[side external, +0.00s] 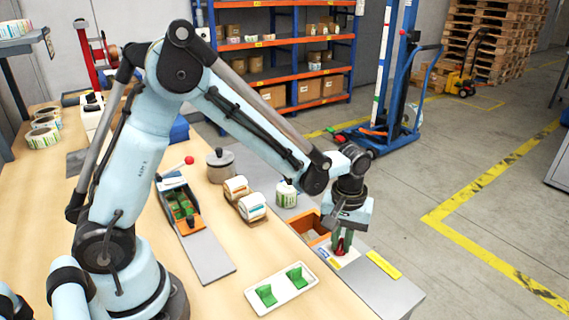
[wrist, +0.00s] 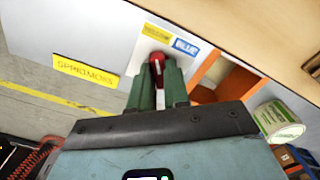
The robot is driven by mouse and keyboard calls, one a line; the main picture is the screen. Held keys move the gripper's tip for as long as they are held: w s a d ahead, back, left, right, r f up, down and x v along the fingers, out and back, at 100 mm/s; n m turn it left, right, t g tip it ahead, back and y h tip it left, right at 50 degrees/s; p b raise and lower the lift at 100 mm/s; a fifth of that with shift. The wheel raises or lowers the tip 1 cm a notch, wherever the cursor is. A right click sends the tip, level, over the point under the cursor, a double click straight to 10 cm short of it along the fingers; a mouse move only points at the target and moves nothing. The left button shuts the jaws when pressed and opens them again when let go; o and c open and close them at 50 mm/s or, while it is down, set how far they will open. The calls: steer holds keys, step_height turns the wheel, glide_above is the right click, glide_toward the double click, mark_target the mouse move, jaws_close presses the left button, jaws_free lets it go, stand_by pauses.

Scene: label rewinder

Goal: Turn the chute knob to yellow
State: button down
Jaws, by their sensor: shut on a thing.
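The red chute knob (wrist: 156,68) stands on a white plate (wrist: 141,52) that carries a yellow label (wrist: 155,33) and a blue label (wrist: 185,46). A white stripe shows on the knob between my fingers. My gripper (wrist: 158,84) points down with its green fingers on both sides of the knob, shut on it. In the side view my gripper (side external: 343,240) is over the plate at the right end of the bench, and a little red of the knob (side external: 341,249) shows. I cannot tell exactly which label the knob points to.
An orange-edged bin (side external: 310,227) is beside the plate, with a white-green label roll (side external: 286,194) behind it. A yellow lettered strip (side external: 383,265) lies on the other side. A white tray (side external: 281,290) with green pieces is in front. Open floor lies right of the bench.

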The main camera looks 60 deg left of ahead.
mark_target(341, 243)
stand_by(0.3)
steer(key=c, duration=1.1)
jaws_free()
step_height(341, 243, up, 12)
